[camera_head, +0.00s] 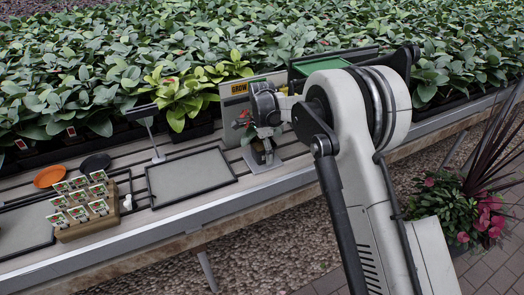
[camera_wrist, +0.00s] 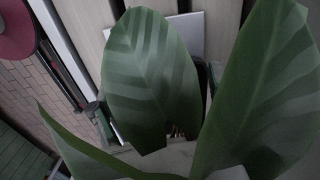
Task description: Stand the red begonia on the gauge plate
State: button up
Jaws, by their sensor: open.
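The red begonia (camera_head: 244,127), a small plant with green leaves and a touch of red, is at my gripper (camera_head: 265,137) in the head view. Its pot looks dark and is mostly hidden by the gripper. Just below is a light grey plate (camera_head: 262,166) on the bench, likely the gauge plate; whether the pot touches it is unclear. My gripper is open, pointing down close around the plant. In the wrist view large green leaves (camera_wrist: 150,75) fill the picture and hide the pot and most of the fingers. A pale plate edge (camera_wrist: 187,35) shows behind them.
A grey black-rimmed tray (camera_head: 190,176) lies to the left. Further left are a wooden block with seed labels (camera_head: 83,212), an orange saucer (camera_head: 49,176) and a dark saucer (camera_head: 95,163). A GROW sign (camera_head: 240,90) and dense foliage stand behind. A flowering plant (camera_head: 450,208) is at right.

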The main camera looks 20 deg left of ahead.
aim_at(262, 146)
notch_tip(262, 146, up, 12)
jog(key=shift+p, duration=0.35)
jog(key=s+d+r+n+t, duration=0.1)
jog(key=s+d+r, duration=0.4)
jog(key=d, duration=0.4)
jog(key=s+d+r+n+t+y, duration=0.1)
jog(key=s+d+r+n, duration=0.1)
jog(key=d+r, duration=0.6)
jog(key=s+d+r+n+t, duration=0.1)
jog(key=s+d+r, duration=0.35)
jog(key=d, duration=0.45)
jog(key=s+d+r+n+t, duration=0.1)
jog(key=s+d+n+t, duration=0.15)
jog(key=s+d, duration=0.95)
jog(key=s+d+f+n+t, duration=0.1)
jog(key=s+d+f, duration=0.2)
jog(key=s, duration=0.3)
jog(key=s+d+f+n+h, duration=0.1)
jog(key=s+d+f, duration=0.2)
jog(key=s, duration=0.3)
jog(key=shift+s+d+n+t, duration=0.3)
jog(key=shift+d+n+t, duration=0.05)
